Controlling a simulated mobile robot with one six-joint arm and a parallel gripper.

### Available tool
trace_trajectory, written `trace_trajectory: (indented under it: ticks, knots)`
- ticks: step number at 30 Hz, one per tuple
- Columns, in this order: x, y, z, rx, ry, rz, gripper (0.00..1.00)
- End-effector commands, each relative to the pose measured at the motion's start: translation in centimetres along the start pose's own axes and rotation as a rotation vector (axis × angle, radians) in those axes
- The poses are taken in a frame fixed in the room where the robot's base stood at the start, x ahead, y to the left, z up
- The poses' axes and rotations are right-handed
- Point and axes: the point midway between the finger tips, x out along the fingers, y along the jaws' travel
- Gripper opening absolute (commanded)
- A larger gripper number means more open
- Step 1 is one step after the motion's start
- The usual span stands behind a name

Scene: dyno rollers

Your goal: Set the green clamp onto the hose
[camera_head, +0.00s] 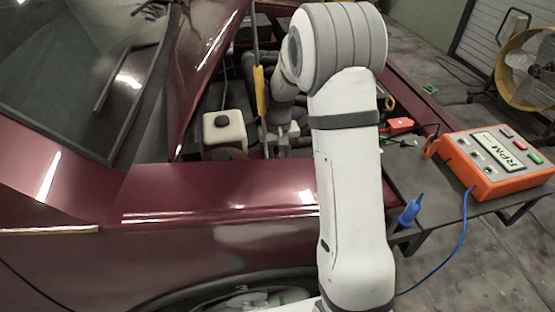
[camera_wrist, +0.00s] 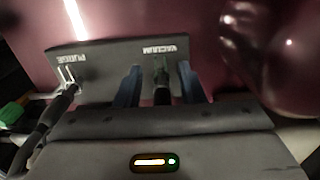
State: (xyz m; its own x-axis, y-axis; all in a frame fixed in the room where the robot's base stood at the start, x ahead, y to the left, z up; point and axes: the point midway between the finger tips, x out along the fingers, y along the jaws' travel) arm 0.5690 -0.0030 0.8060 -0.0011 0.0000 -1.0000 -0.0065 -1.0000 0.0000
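My gripper (camera_wrist: 160,72) shows two blue fingers standing apart in the wrist view. A dark upright hose end or fitting (camera_wrist: 162,82) lies between them, in front of the VACUUM label, with a visible gap on both sides. In the head view my gripper (camera_head: 282,142) is down in the engine bay, partly hidden by my arm. A green piece (camera_wrist: 12,112) is at the left edge of the wrist view, by a dark hose (camera_wrist: 45,125); I cannot tell whether it is the clamp. A small green item (camera_head: 429,88) also lies beyond the car in the head view.
A dark plate (camera_wrist: 110,60) carries PURGE and VACUUM labels. A white reservoir (camera_head: 224,131) stands left of my gripper, and a yellow-handled rod (camera_head: 260,90) rises close beside it. An orange RPM box (camera_head: 490,165) sits on a side table, with a blue-handled tool (camera_head: 411,209) nearby.

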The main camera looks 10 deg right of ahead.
Motion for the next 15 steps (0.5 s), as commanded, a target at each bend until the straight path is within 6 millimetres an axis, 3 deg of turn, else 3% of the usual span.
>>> trace_trajectory:
  ticks: [6,15]
  knots:
    - [1.8,-0.1,0.0,-0.001,-0.001,0.0,0.35]
    - [2.0,-0.1,0.0,-0.002,0.001,0.0,0.33]
